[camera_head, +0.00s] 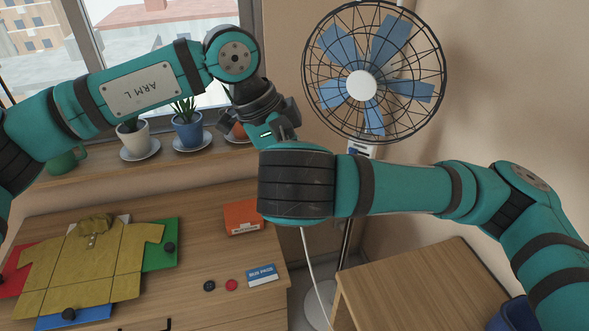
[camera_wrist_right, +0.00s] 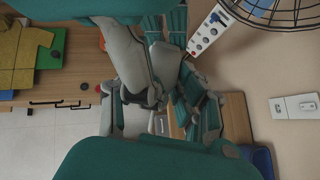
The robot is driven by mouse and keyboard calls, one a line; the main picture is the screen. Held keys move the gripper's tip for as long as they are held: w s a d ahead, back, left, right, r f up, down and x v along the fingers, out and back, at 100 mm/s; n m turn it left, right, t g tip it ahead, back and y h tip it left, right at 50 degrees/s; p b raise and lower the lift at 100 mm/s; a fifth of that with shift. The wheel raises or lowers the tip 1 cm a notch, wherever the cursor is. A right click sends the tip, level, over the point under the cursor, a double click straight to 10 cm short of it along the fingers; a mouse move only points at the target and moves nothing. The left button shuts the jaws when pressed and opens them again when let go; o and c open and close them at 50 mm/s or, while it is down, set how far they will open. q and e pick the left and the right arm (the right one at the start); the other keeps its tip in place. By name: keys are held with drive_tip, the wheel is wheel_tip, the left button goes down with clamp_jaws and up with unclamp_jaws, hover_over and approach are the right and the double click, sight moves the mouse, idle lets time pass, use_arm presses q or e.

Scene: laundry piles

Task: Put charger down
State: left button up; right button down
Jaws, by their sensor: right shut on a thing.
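My right gripper (camera_wrist_right: 168,105) shows in the right wrist view, its grey and teal fingers closed above the small wooden table. The thing held, taken to be the charger, is mostly hidden by the fingers, and I cannot make out its shape. In the head view my right wrist hides that gripper. My left gripper (camera_head: 272,128) is near the window sill, beside the plant pots, partly behind my right wrist. Its fingertips are not clear. The small wooden table (camera_head: 405,285) stands at the lower right, and its visible top is bare.
The fan (camera_head: 362,85) stands behind my right arm, and a white cable (camera_head: 311,262) hangs below my wrist. The wooden dresser (camera_head: 190,230) holds a yellow shirt (camera_head: 95,262), an orange box (camera_head: 243,217) and a blue card (camera_head: 262,275). A wall socket (camera_wrist_right: 295,106) is at right.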

drive_tip(key=c, duration=0.8)
unclamp_jaws()
